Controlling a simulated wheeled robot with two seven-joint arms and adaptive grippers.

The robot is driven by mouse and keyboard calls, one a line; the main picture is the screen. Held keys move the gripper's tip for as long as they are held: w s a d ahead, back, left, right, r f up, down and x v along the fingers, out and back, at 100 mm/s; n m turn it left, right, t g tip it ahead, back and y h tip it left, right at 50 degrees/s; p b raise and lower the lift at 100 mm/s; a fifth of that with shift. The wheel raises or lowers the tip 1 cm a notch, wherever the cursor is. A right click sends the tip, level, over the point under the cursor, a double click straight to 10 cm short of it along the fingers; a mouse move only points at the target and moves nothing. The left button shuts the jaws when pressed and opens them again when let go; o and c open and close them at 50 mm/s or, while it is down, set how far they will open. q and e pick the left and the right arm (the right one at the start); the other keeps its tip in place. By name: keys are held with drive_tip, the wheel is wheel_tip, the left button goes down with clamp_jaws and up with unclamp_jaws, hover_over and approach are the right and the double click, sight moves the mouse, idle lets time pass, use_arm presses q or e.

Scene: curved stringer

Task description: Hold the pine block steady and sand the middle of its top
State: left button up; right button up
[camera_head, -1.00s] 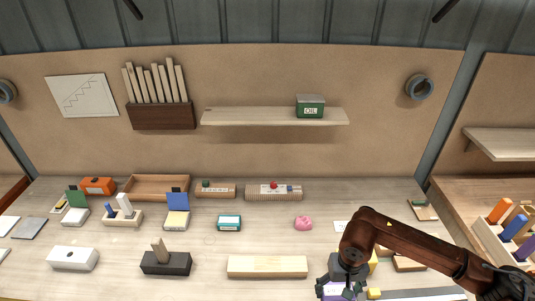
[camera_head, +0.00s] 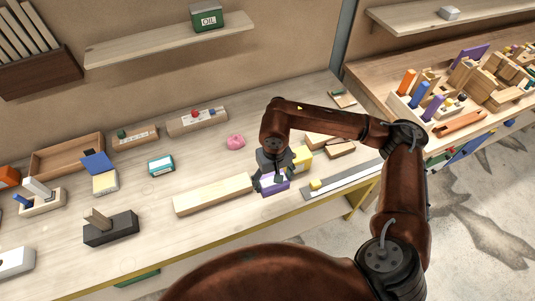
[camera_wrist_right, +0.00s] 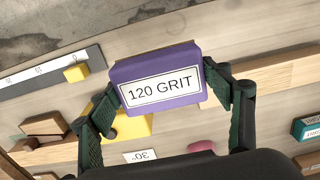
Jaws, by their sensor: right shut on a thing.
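The pine block (camera_head: 213,194) is a long pale bar lying flat on the bench, left of my right gripper. Its end also shows at the right in the wrist view (camera_wrist_right: 280,74). My right gripper (camera_head: 272,179) is shut on a purple sanding block (camera_head: 274,188), just beyond the pine block's right end. In the wrist view the sanding block's label reads "120 GRIT" (camera_wrist_right: 160,88), and the fingers grip it from both sides. I cannot tell whether it touches the bench. My left gripper is not in view.
A ruler strip (camera_head: 345,179) with a small yellow cube (camera_head: 316,184) lies to the right. A yellow block (camera_head: 303,158) is close behind my gripper. A dark block with a wooden handle (camera_head: 110,229) stands left of the pine block. A pink object (camera_head: 235,142) lies behind.

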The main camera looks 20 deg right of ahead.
drive_tip(key=w+a+r, duration=0.1)
drive_tip(key=w+a, duration=0.4)
drive_tip(key=a, duration=0.5)
drive_tip(key=w+a+r, duration=0.2)
drive_tip(key=w+a, duration=0.3)
drive_tip(key=a, duration=0.5)
drive_tip(key=shift+w+a+f, duration=0.1)
drive_tip(key=shift+f, duration=1.2)
drive_tip(key=shift+w+a+f, duration=0.1)
drive_tip(key=shift+f, duration=1.15)
use_arm(q)
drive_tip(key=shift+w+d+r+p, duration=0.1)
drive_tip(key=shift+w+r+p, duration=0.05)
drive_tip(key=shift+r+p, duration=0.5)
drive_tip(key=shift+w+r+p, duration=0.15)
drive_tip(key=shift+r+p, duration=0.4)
drive_tip(key=shift+p, duration=0.05)
use_arm(e)
drive_tip(key=d+r, duration=0.5)
drive_tip(key=r, duration=0.2)
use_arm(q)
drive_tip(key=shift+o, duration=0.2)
use_arm(e)
drive_tip(key=shift+d, duration=0.1)
